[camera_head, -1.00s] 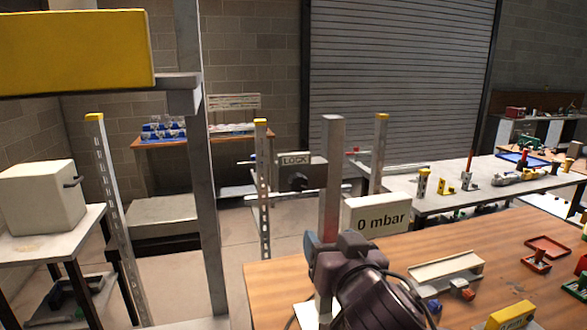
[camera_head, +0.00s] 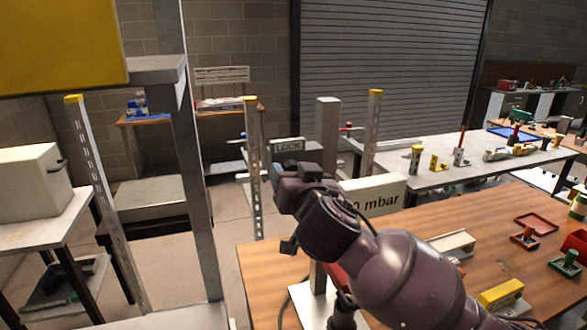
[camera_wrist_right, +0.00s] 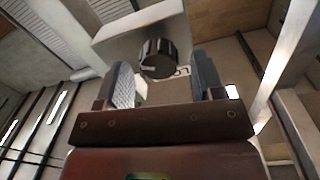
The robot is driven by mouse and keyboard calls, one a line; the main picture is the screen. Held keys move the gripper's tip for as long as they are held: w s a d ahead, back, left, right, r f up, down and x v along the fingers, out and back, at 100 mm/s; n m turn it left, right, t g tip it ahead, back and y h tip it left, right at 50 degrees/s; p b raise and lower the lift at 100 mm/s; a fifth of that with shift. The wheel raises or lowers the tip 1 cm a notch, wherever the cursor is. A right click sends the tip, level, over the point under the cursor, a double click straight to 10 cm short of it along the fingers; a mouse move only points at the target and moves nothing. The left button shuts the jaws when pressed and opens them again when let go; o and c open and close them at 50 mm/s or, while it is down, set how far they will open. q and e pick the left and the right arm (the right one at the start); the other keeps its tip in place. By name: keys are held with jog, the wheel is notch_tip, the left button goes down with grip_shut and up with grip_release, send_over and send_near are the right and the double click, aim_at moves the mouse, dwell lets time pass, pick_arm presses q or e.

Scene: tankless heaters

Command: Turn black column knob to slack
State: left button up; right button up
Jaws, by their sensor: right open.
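The black knob (camera_wrist_right: 157,58) shows in the right wrist view, on the front of a light grey box (camera_wrist_right: 140,30). It has a pale pointer mark, and lettering beside it is partly hidden. My right gripper (camera_wrist_right: 165,82) is open, with one finger on either side of the knob's near end; I cannot tell whether either touches it. In the head view the right gripper (camera_head: 280,178) is in front of the box below the LOCK label (camera_head: 289,145), and the knob is hidden behind it. My left gripper is not in view.
A grey post (camera_head: 327,125) stands close to the right of my gripper, and a perforated yellow-capped post (camera_head: 253,200) to its left. The wooden table (camera_head: 430,222) below holds several small fixtures.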

jog(key=shift+w+a, duration=0.15)
jog(key=shift+w, duration=0.45)
jog(key=shift+c, duration=0.3)
jog(key=c, duration=0.9)
jog(key=shift+o, duration=0.2)
jog(key=shift+n, duration=0.3)
jog(key=n+y, duration=0.1)
jog(key=n, duration=1.9)
jog(key=shift+f, duration=0.15)
